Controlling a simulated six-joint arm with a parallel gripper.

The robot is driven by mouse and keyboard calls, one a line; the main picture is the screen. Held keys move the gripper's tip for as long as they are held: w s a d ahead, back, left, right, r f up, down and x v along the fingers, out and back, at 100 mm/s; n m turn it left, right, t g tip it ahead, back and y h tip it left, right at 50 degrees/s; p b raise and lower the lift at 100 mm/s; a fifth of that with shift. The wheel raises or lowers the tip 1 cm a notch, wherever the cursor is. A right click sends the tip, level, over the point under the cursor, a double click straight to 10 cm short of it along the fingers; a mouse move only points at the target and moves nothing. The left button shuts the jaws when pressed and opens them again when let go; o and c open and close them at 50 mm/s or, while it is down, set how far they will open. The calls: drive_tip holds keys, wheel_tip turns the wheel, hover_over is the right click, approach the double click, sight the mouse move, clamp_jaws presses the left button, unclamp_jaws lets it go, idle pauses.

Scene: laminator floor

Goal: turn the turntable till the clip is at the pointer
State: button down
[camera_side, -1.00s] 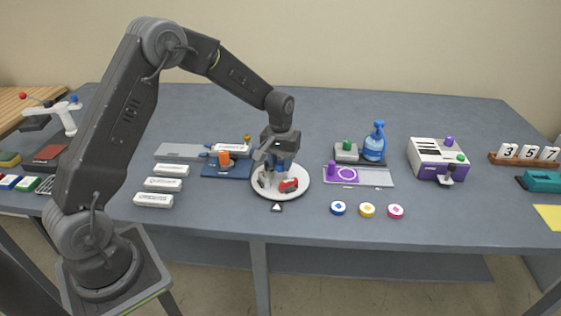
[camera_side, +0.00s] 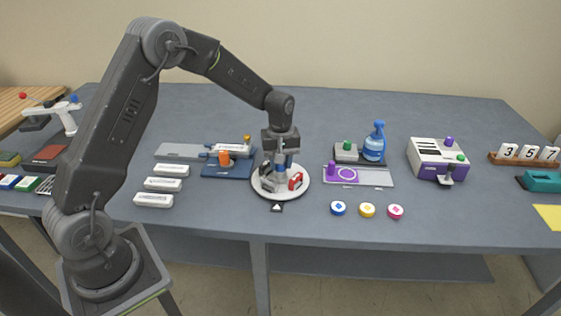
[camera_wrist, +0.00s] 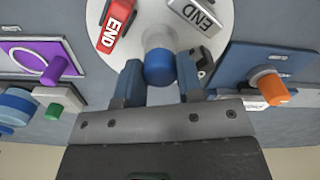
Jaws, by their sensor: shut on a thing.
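The turntable (camera_side: 259,188) is a round white disc in the middle of the table. A blue knob (camera_wrist: 160,67) stands up from its middle. My gripper (camera_side: 281,164) points down and is shut on this knob, with one finger on each side in the wrist view (camera_wrist: 160,80). A red block marked END (camera_side: 296,181) lies at the disc's right, and a grey block marked END (camera_wrist: 198,14) lies towards its front. A small black thing (camera_wrist: 202,62), perhaps the clip, is partly hidden by a finger. The pointer (camera_side: 277,208), a white triangle on black, is at the disc's front edge.
A blue base (camera_side: 226,170) with an orange knob stands close left of the disc. A plate with a purple knob (camera_side: 332,168) and a blue bottle (camera_side: 375,143) are to the right. Three round buttons (camera_side: 367,210) lie at front right.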

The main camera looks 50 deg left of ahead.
drive_tip(key=shift+r+n, duration=0.1)
drive_tip(key=shift+n, duration=2.9)
drive_tip(key=c, duration=0.8)
unclamp_jaws()
drive_tip(key=shift+o, duration=0.2)
wheel_tip(320, 180, up, 14)
